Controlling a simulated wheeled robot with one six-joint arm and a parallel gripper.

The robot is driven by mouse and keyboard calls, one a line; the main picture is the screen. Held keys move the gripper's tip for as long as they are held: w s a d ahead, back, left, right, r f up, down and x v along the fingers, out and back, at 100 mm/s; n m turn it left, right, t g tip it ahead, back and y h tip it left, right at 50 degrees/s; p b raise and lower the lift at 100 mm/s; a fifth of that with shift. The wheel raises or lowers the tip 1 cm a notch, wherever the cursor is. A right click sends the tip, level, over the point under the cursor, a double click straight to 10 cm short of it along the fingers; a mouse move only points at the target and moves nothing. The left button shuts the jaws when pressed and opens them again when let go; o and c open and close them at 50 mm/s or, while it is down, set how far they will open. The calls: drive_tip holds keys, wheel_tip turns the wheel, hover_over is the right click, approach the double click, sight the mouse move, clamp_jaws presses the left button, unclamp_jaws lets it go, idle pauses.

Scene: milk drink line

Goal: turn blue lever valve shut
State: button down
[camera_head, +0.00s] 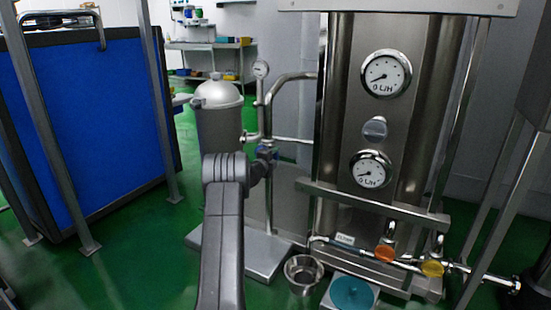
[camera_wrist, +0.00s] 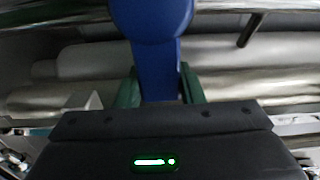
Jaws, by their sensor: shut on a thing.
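The blue lever (camera_wrist: 152,22) fills the top middle of the wrist view, with a rounded head and a narrower stem running down. My gripper (camera_wrist: 158,82) has its two dark green fingers on either side of this stem and is shut on it. In the head view my gripper (camera_head: 272,157) is at the upright steel pipe, left of the tall steel column. Only a little of the blue lever (camera_head: 266,149) shows there. The valve body is mostly hidden behind my wrist.
A grey filter vessel (camera_head: 219,122) stands just left of my arm, and a pressure gauge (camera_head: 261,69) tops the pipe. The steel column (camera_head: 340,100) with two flow dials is at right. A steel bowl (camera_head: 304,272) stands on the floor.

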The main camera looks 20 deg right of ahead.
drive_tip(key=shift+f, duration=0.2)
idle(0.4)
drive_tip(key=c, duration=1)
unclamp_jaws()
drive_tip(key=shift+o, duration=0.2)
drive_tip(key=p+v, duration=0.2)
drive_tip(key=v, duration=1.1)
drive_tip(key=shift+s+a, duration=0.25)
drive_tip(key=shift+s, duration=0.05)
